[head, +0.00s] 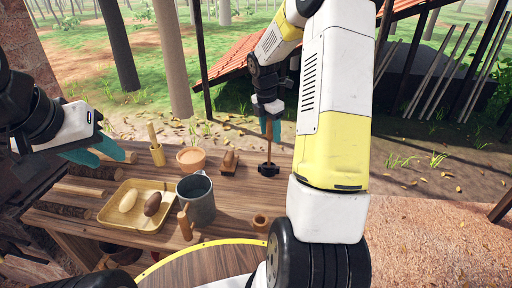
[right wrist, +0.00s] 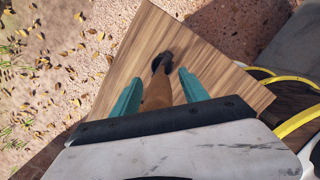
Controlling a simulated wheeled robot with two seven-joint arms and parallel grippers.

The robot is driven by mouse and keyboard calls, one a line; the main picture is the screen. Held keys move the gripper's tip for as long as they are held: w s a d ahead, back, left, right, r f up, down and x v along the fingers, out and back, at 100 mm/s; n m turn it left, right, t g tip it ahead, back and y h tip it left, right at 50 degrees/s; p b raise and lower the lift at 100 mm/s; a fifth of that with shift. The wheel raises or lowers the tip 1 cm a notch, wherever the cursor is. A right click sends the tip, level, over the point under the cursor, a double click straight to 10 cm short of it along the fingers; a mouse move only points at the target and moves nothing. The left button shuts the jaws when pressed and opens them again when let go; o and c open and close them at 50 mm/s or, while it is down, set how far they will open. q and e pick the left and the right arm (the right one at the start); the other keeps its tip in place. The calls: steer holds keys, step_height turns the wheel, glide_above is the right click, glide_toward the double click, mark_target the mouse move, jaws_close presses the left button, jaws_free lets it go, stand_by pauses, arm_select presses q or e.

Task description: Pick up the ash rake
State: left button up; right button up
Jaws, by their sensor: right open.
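The ash rake (head: 268,153), a thin brown handle with a small dark head, stands upright near the table's far right part. My right gripper (head: 270,128) is above it, pointing down, with the top of the handle between its teal fingers. In the right wrist view, the rake's brown handle (right wrist: 157,92) lies between the two spread fingers of my right gripper (right wrist: 160,92), its dark head beyond. My left gripper (head: 105,150) is at the left, above the table's left end, its teal fingers apart and empty.
On the wooden table (head: 235,202) are a yellow tray (head: 107,213) with two oval pieces, a grey metal mug (head: 199,200), a clay bowl (head: 190,158), a wooden block (head: 230,161), a yellow-handled tool (head: 156,147) and a small clay pot (head: 260,221). The far right corner is fairly clear.

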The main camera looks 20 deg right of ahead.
jaws_close()
steer(key=shift+r, duration=0.15)
